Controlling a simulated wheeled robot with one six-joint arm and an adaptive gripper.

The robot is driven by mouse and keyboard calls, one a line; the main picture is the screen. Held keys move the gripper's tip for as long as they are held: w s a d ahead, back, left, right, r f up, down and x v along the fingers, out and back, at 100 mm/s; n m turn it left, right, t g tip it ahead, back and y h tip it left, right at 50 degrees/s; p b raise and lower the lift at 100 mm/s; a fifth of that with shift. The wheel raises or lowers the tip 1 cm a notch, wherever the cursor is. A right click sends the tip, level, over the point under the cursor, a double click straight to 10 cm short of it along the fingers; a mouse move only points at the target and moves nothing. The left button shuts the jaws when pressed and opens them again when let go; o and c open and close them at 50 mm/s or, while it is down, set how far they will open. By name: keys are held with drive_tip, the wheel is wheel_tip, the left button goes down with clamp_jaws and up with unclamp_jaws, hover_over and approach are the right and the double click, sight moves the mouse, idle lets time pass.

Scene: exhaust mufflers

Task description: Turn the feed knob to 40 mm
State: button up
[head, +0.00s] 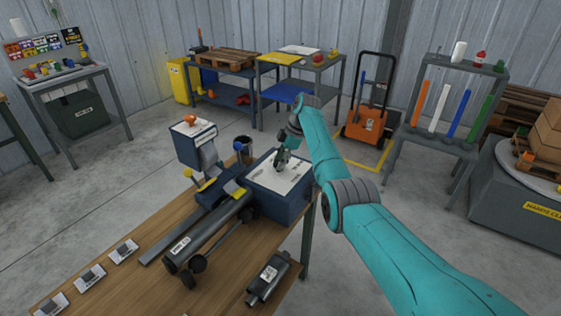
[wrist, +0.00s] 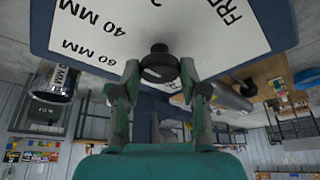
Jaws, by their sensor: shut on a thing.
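The feed knob (wrist: 159,64) is black and round and stands out from a white panel (wrist: 100,35) marked 60 MM, 40 MM and a partly cut-off word starting "FRE". My gripper (wrist: 160,72) has one finger on each side of the knob and is shut on it. In the head view my gripper (head: 281,161) reaches down onto the white-topped blue box (head: 287,204) at the bench's far end; there it hides the knob. Which mark the knob points to I cannot tell.
A dark pipe (head: 207,237) lies along the machine beside the blue box. An orange knob (head: 190,119) tops a raised box at left. Open floor lies behind.

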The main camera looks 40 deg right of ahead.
idle(0.5)
drive_tip(key=o, duration=1.1)
drive_tip(key=v, duration=1.2)
